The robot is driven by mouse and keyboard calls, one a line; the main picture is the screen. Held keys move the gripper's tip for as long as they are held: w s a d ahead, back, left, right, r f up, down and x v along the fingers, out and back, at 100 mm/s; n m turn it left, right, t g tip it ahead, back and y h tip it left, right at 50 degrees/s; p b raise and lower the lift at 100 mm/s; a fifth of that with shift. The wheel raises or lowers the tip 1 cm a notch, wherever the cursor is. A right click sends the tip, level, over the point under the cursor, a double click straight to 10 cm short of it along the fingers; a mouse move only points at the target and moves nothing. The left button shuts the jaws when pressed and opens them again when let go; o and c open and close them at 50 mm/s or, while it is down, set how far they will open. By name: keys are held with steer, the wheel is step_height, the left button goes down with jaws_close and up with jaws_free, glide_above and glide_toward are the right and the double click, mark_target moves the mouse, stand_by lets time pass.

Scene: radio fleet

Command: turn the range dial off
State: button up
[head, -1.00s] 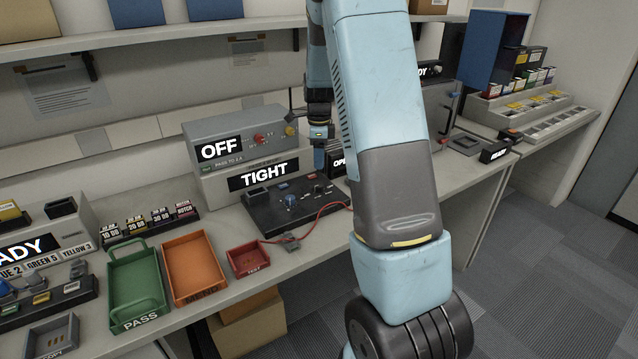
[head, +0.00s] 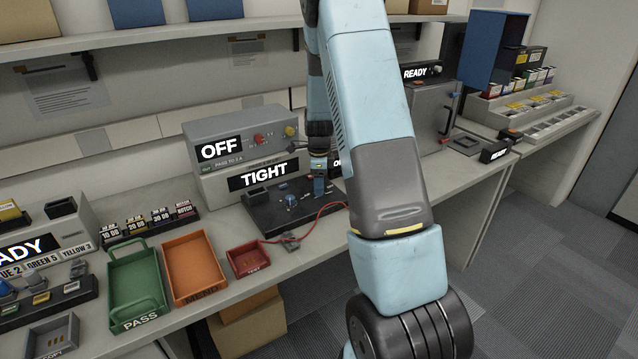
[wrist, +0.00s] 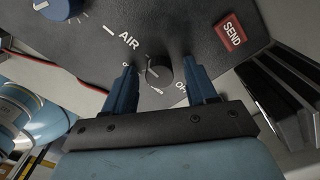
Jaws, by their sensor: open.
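My gripper (wrist: 160,68) is open in the wrist view, its two blue fingers on either side of a small dark round knob (wrist: 158,72). I cannot tell whether they touch it. White print around the knob is partly hidden by the fingers; one mark may read "On". A blue dial (wrist: 58,8) with a white pointer is cut off at the top left, with "AIR" printed between the two. In the head view my gripper (head: 319,188) is low over the right back of the black panel (head: 262,213), right of the blue dial (head: 291,201). The small knob is hidden there.
A red SEND button (wrist: 230,33) lies right of the knob. Behind the panel stands a grey unit reading OFF (head: 221,149) and TIGHT (head: 263,174). Red (head: 246,262), orange and green trays stand left.

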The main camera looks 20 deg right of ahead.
steer(key=c, duration=1.1)
steer(key=shift+o, duration=0.2)
